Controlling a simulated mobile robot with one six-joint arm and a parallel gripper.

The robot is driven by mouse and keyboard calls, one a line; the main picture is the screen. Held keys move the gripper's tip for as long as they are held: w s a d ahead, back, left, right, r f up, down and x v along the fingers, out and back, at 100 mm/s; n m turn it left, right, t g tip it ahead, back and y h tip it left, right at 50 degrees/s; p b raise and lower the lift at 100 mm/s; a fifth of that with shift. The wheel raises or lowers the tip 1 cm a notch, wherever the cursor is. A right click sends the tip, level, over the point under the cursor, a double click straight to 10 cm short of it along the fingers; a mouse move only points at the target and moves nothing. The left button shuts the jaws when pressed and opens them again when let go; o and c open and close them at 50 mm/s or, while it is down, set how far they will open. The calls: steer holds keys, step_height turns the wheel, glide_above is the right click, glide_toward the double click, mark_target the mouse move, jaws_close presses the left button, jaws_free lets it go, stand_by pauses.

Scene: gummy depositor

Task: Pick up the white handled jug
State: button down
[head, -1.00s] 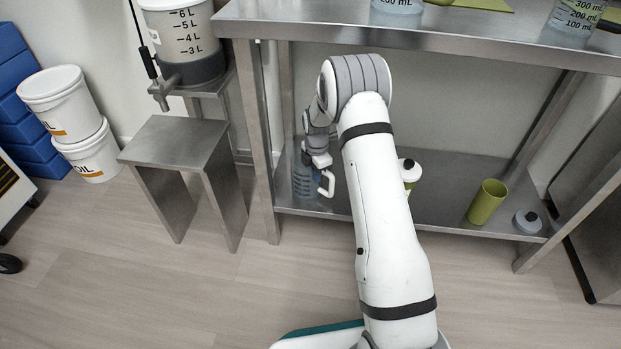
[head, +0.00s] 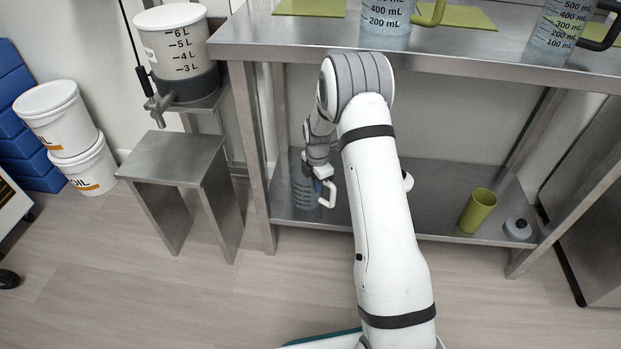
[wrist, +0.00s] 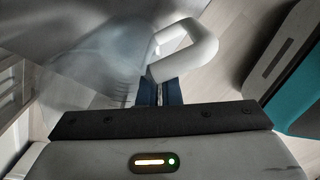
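The white handled jug (head: 303,193) is a clear container with graduation marks, upright at the left end of the lower shelf. I cannot tell if it rests on the shelf. Its white handle (head: 328,195) points right and also shows in the wrist view (wrist: 207,40), beside the blurred clear jug body (wrist: 95,65). My gripper (head: 319,184) is down at the handle. In the wrist view its blue fingers (wrist: 159,91) are close together with a narrow gap, right at the handle's near bar. Whether they hold the handle is not clear.
The steel tabletop (head: 450,62) overhangs the lower shelf (head: 430,212). A green cup (head: 477,211) and a small white-grey item (head: 517,229) stand on the shelf at right. A table leg (head: 252,160) is close left of the jug, with a steel stool (head: 170,155) beyond.

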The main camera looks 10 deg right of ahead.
steer(key=s+d+p, duration=0.3)
steer(key=s+d, duration=0.4)
steer(key=s, duration=0.6)
steer(key=shift+d, duration=0.25)
stand_by(1.3)
